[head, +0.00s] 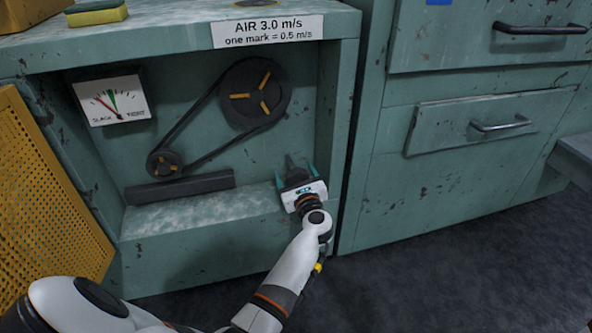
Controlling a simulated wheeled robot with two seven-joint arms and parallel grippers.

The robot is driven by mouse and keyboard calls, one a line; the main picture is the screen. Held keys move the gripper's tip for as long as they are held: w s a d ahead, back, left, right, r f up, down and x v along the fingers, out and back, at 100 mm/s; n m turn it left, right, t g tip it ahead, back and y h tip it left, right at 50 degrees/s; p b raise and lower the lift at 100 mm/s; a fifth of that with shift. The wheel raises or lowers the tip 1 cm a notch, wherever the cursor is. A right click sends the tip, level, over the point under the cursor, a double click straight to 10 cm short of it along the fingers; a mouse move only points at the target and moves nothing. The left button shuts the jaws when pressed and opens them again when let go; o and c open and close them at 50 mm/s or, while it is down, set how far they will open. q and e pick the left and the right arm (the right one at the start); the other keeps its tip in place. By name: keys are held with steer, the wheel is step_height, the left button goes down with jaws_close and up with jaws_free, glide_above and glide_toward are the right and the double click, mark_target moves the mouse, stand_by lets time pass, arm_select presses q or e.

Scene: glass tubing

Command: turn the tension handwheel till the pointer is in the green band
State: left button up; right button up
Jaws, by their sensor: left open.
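A white gauge (112,100) marked from slack to tight hangs at the left of the cabinet's open bay. Its green band is near the top middle, and a red line slants to the upper left of it; the exact pointer reading is too small to tell. My left gripper (295,175) is open at the right of the bay, its teal fingers on either side of a small dark part (291,164). I cannot tell whether this part is the handwheel or whether the fingers touch it. No handwheel shows clearly. My right gripper is not in view.
A belt (198,110) joins a large dark pulley (255,94) and a small one (165,162) left of the gripper. A dark bar (180,187) lies below. The bay's right wall (337,120) is close by. A yellow perforated panel (45,210) leans at the left.

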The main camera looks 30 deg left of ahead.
arm_select(q)
steer(key=c, duration=1)
steer(key=shift+r+m+p, duration=0.1)
steer(key=shift+m+p, duration=0.25)
steer(key=shift+m, duration=0.05)
